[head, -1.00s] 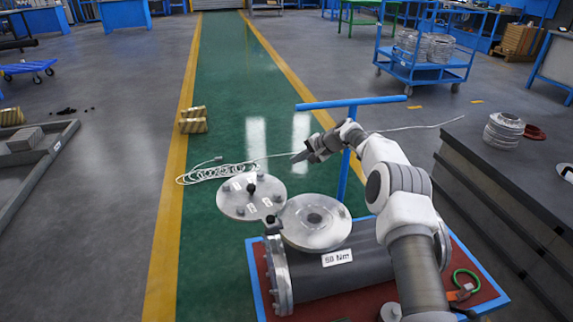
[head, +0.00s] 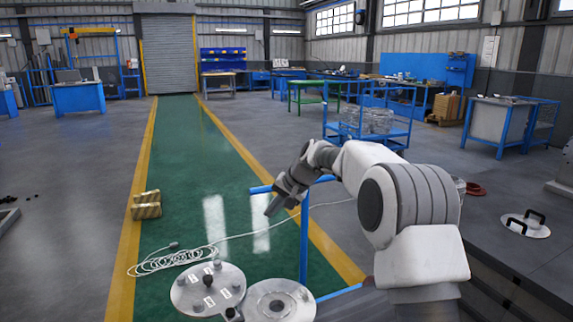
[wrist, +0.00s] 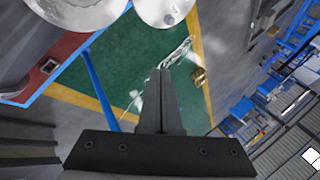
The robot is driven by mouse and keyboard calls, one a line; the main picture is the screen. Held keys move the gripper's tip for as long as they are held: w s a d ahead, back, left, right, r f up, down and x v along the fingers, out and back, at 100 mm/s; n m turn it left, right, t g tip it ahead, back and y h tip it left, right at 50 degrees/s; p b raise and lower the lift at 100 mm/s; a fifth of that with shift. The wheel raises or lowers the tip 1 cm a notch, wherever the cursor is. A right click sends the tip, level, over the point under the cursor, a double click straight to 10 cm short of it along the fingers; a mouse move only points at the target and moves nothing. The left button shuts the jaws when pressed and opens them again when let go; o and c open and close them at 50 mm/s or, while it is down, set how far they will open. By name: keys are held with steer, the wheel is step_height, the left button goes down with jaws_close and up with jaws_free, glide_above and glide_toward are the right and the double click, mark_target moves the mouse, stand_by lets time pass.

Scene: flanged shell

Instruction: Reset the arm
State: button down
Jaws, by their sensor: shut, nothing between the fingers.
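My gripper (head: 272,209) is shut and empty. My arm is bent and raised, filling the right middle of the head view. Below the gripper lie a bolted round cover plate (head: 208,288) with white labels and the grey flange (head: 278,300) of the shell. The lower shell is out of frame.
A white coiled cable (head: 165,262) lies on the floor lane. A grey bench (head: 500,240) on the right carries a round plate with black handles (head: 527,224). A blue cart (head: 368,120) stands behind. The lane ahead is open.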

steer(key=s+d+r+n+h, duration=0.1)
steer(key=s+d+r, duration=0.25)
steer(key=s, duration=0.35)
steer(key=s+d+r+h, duration=0.1)
steer(key=s+d+r, duration=0.25)
steer(key=s, duration=0.45)
steer(key=s+d+r+n+h, duration=0.1)
steer(key=s+d+r, duration=0.25)
steer(key=s, duration=0.35)
steer(key=s+d+f+t+h, duration=0.1)
steer(key=s+d+f, duration=0.25)
steer(key=s, duration=0.75)
steer(key=s+d+f+h, duration=0.2)
steer(key=s+d, duration=0.2)
steer(key=s, duration=0.7)
step_height(320, 180, up, 21)
steer(key=p, duration=2.1)
steer(key=shift+r+n+p, duration=0.15)
steer(key=shift+n+p, duration=0.15)
steer(key=shift+n, duration=0.1)
